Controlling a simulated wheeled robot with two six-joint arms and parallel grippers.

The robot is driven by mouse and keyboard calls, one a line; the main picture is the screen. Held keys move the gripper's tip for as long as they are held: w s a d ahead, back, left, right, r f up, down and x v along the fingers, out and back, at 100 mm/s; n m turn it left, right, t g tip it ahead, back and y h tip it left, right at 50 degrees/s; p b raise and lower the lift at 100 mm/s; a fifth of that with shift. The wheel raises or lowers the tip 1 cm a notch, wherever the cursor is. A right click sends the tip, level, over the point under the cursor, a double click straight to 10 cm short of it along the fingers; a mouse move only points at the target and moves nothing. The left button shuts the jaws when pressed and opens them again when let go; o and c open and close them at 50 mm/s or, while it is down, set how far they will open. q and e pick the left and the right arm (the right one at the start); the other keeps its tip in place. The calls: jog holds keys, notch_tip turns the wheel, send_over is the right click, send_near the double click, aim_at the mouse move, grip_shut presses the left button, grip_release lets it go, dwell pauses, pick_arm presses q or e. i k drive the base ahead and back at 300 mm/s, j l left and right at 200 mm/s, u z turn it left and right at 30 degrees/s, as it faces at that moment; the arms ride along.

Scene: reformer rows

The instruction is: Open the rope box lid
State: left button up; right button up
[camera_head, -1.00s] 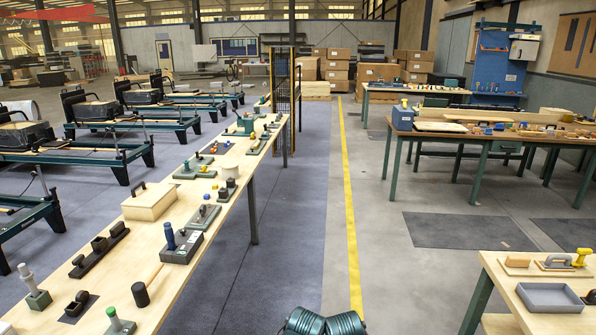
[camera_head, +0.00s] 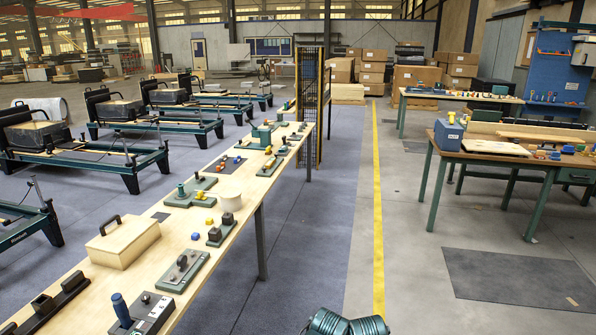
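The likely rope box is a pale wooden box (camera_head: 124,243) with a dark handle on its lid, and the lid looks shut. It stands on the long wooden workbench (camera_head: 256,190) at the left of the view. Neither of my grippers shows, so none is seen at the box. A dark ribbed round part (camera_head: 345,324) shows at the bottom edge; I cannot tell whether it belongs to me.
Beside the box lie a green-grey plate with knobs (camera_head: 183,271), a box with a blue handle (camera_head: 141,313) and a dark rack (camera_head: 48,303). Reformers (camera_head: 80,155) stand at the left. The aisle floor (camera_head: 310,250) right of the bench is clear.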

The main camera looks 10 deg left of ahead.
aim_at(114, 240)
jog(key=i+u, duration=0.15)
jog(key=i, duration=0.55)
jog(key=i+l+u, duration=0.15)
jog(key=i, duration=0.5)
jog(key=i+u, duration=0.35)
jog(key=i+j+u, duration=0.1)
jog(key=u, duration=0.25)
jog(key=i+l+u, duration=0.15)
jog(key=i+u, duration=0.2)
